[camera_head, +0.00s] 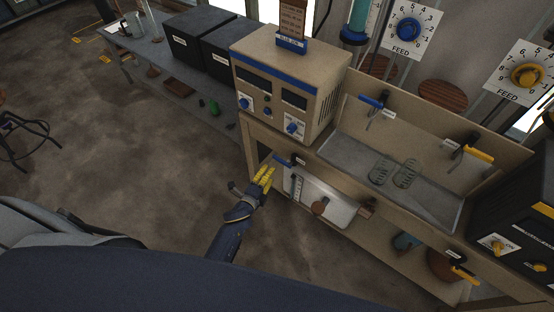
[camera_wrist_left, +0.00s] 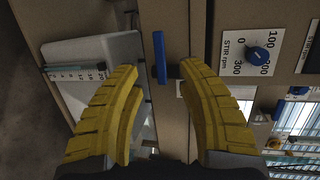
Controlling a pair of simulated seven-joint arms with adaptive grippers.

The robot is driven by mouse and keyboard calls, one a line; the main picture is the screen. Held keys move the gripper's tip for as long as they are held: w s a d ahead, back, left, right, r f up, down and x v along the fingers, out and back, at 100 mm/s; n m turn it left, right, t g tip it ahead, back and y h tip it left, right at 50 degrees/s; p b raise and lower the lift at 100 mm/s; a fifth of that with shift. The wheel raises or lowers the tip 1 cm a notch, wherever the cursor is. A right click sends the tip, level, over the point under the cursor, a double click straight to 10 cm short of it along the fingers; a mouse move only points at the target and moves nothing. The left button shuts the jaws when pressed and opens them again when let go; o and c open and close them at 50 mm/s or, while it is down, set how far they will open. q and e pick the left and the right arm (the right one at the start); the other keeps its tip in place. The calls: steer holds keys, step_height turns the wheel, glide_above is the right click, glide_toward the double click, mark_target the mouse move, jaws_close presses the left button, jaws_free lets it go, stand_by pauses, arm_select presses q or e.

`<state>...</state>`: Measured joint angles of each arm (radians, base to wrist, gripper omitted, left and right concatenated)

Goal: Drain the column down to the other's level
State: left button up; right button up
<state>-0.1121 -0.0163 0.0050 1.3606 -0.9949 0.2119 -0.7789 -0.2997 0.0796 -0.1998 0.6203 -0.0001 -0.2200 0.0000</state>
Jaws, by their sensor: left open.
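A teal-filled column (camera_head: 357,20) with a blue base stands at the top of the head view, cut off by the frame. Its liquid level and the other column cannot be made out. A blue lever (camera_head: 282,160) sits on the bench front below the beige box; it also shows in the left wrist view (camera_wrist_left: 160,45). My left gripper (camera_head: 266,173) is open just beside this lever. In the wrist view the lever lies between and beyond its yellow fingertips (camera_wrist_left: 160,70), not gripped. A yellow lever (camera_head: 465,272) sits lower right. My right gripper is not in view.
A white tub (camera_head: 335,208) with a scale is below the blue lever. The beige box (camera_head: 288,75) carries blue knobs. A grey tray (camera_head: 400,172) has blue and yellow levers above it. Blue (camera_head: 407,30) and yellow (camera_head: 527,76) FEED dials are behind.

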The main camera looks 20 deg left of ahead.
mark_target(278, 160)
arm_select(q)
steer(key=shift+x, duration=4.95)
jaws_close()
